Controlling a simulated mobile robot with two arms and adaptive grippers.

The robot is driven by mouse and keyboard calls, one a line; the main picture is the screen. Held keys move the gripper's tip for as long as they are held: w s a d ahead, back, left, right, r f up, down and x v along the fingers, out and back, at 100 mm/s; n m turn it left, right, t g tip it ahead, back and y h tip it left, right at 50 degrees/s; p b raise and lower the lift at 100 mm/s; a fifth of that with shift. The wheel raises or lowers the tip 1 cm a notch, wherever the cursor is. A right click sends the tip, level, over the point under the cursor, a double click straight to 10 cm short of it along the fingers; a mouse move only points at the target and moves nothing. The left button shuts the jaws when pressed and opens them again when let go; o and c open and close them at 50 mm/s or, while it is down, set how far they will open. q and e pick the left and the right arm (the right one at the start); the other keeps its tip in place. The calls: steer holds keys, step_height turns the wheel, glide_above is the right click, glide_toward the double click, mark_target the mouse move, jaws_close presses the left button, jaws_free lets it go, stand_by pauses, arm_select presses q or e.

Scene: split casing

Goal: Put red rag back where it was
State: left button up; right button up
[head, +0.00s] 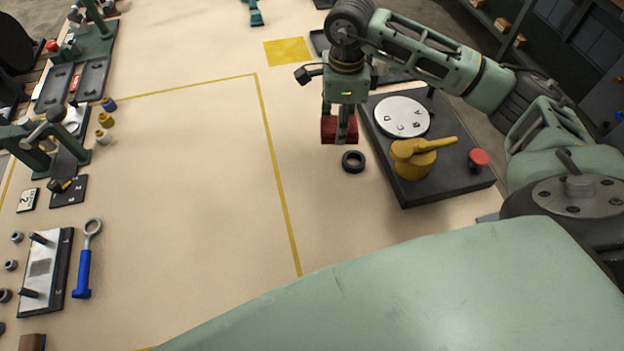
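The red rag (331,130) shows as a small dark-red block shape at the fingertips of my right gripper (340,125). My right gripper points down and appears shut on the rag, with a finger covering part of it. It is near the left edge of the black board, and the rag's height above the table is hard to tell. My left gripper is not in view.
A black ring (353,168) lies just below the rag in the picture. The black board (440,190) carries a lettered white dial (402,116), a yellow handle (413,165) and a red button (479,158). A yellow square (287,50) marks the table.

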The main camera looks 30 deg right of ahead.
steer(key=w+d+m, duration=0.1)
steer(key=m, duration=0.1)
steer(key=w+m, duration=0.1)
steer(key=m, duration=0.1)
steer(key=shift+d+r+b, duration=0.4)
steer(key=s+a+f+p, duration=0.1)
steer(key=a+f, duration=0.1)
steer(key=a, duration=0.1)
steer(key=s+a+f+m+p, duration=0.1)
steer(key=a, duration=0.2)
steer(key=s+a+f+m+p, duration=0.1)
steer(key=a+f, duration=0.1)
steer(key=a, duration=0.1)
steer(key=shift+s+a+f, duration=0.3)
steer(key=shift+s, duration=0.1)
steer(key=shift+a+f+m+p, duration=0.1)
steer(key=shift+f+m+p, duration=0.1)
steer(key=shift+m+p, duration=0.1)
step_height(320, 180, down, 3)
steer(key=shift+s+f+p, duration=0.1)
steer(key=shift+f+p, duration=0.05)
steer(key=shift+p, duration=0.4)
steer(key=shift+f, duration=0.4)
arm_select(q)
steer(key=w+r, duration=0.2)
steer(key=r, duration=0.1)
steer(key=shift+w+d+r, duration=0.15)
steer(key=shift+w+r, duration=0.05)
